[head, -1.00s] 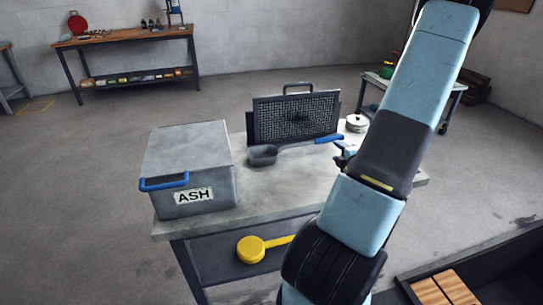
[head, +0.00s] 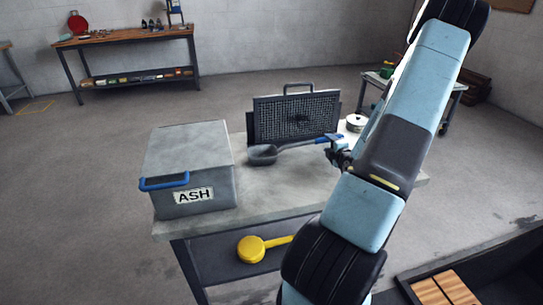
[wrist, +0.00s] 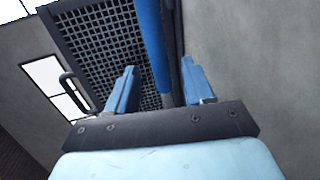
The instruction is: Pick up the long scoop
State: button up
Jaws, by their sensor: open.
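The long scoop lies on the grey table, its dark round bowl (head: 262,155) near the ash box and its handle running right to a blue grip. In the wrist view, the blue grip (wrist: 153,40) shows between my two blue fingers, slightly slanted. My gripper (head: 334,146) is open at the right end of the handle, partly covering it in the head view. In the wrist view my gripper (wrist: 159,68) has a gap on both sides of the grip. I cannot tell how far the fingertips are from the handle in depth.
A grey box marked ASH (head: 190,160) stands at the table's left. A dark mesh panel (head: 295,115) stands close behind the scoop. A round lidded pot (head: 356,123) sits at the back right. A yellow-headed tool (head: 251,249) is below the tabletop. The table front (head: 270,195) is clear.

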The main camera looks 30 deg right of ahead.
aim_at(326, 141)
jog(key=shift+x, duration=2.2)
jog(key=shift+c, duration=0.5)
grip_shut()
jog(key=shift+r, duration=0.1)
